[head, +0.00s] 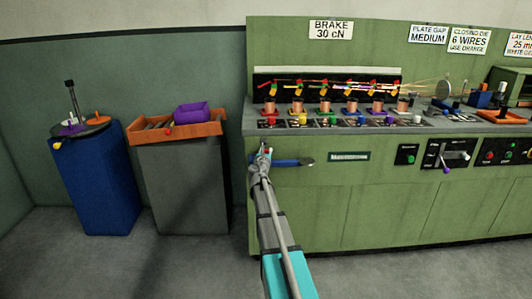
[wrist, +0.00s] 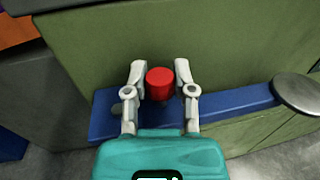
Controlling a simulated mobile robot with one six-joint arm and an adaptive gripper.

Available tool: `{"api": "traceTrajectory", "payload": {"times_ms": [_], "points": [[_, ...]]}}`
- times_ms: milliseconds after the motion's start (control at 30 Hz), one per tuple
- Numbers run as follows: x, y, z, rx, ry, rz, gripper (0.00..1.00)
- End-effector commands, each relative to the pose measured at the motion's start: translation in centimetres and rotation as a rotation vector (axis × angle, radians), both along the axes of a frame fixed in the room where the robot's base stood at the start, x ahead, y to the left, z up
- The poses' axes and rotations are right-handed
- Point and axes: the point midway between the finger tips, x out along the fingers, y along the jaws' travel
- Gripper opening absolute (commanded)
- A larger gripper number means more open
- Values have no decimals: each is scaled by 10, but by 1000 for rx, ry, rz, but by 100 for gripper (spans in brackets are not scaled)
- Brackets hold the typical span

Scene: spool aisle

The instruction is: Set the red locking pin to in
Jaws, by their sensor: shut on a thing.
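The red locking pin (wrist: 160,84) shows in the wrist view as a round red knob in front of the green cabinet wall, by a blue bar (wrist: 235,103). My gripper (wrist: 161,78) has one finger on each side of the knob and is shut on it. How deep the pin sits is hidden behind the knob. In the head view my gripper (head: 262,151) is at the left end of the green cabinet's front, at the blue bar (head: 288,162); the pin is mostly hidden there.
The blue bar ends at the right in a grey round knob (wrist: 298,93). The green machine cabinet (head: 350,210) carries several spools and coloured buttons on top. Left stand a grey cabinet with an orange tray (head: 200,130) and a blue stand (head: 97,185). Floor is open in front.

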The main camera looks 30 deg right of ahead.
Motion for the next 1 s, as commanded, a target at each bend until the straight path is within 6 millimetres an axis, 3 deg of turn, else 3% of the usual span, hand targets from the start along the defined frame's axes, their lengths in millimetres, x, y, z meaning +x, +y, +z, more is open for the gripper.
{"api": "traceTrajectory", "payload": {"times_ms": [200,233,433,1000], "points": [[-1,1,-1,3,-1,0,0],[-1,1,-1,3,-1,0,36],[-1,1,0,3,-1,0,71],[-8,6,0,2,-1,0,71]]}}
